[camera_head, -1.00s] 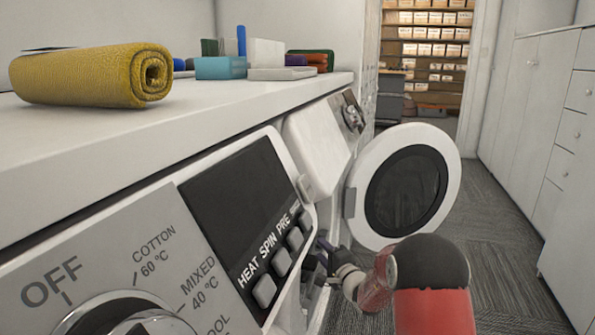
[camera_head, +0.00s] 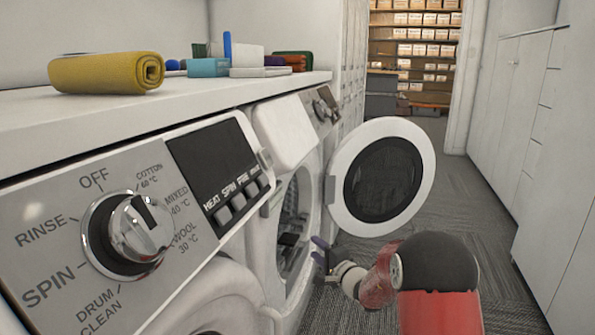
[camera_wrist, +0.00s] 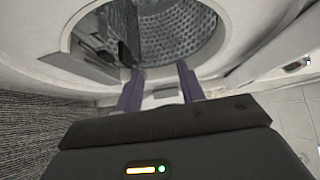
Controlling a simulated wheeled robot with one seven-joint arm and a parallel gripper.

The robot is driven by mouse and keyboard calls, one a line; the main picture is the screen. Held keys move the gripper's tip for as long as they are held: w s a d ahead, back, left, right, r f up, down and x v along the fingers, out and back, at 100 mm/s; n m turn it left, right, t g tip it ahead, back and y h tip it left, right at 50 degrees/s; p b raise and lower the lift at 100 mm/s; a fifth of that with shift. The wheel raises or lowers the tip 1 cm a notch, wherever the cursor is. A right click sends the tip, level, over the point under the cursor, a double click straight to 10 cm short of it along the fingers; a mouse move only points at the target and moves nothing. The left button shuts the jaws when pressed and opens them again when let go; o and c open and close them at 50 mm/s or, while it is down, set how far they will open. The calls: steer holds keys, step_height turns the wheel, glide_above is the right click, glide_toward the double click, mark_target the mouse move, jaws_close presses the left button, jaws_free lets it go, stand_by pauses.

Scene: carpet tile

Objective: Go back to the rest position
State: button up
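My gripper (camera_head: 318,246) is at the open doorway of the second washing machine (camera_head: 283,130), at its right side in the head view. In the wrist view, my gripper (camera_wrist: 158,82) has two purple fingers spread apart with nothing between them. They point at the machine's perforated metal drum (camera_wrist: 175,35). A dark object lies in the drum's left part; I cannot tell what it is. My red and black arm reaches in from the lower right of the head view.
The round washer door (camera_head: 383,178) stands wide open just beyond my gripper. The nearer washer (camera_head: 130,235) with its dial is at left. A rolled yellow towel (camera_head: 105,73) lies on the counter (camera_head: 60,135). White cabinets (camera_head: 520,120) line the right; carpet between is clear.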

steer(key=s+a+r+n+g+y+b, duration=0.1)
steer(key=s+a+r+n+g+y, duration=0.15)
steer(key=s, duration=0.35)
steer(key=s+a+r+n+g+y+b, duration=0.1)
steer(key=s+a+r+n+g, duration=0.2)
steer(key=s+a, duration=0.15)
steer(key=s+n+g+h+b, duration=0.25)
steer(key=s+n+g, duration=0.2)
steer(key=s, duration=0.95)
steer(key=s+d+f+n+h+b, duration=0.15)
steer(key=s+d+f+h, duration=0.3)
steer(key=s+d, duration=0.45)
steer(key=s+d+f+h+b, duration=0.3)
steer(key=s+d+h, duration=0.35)
steer(key=s, duration=0.35)
step_height(320, 180, up, 13)
steer(key=d+p, duration=0.1)
steer(key=p, duration=1.2)
steer(key=shift+s+r, duration=0.2)
steer(key=shift+s, duration=0.15)
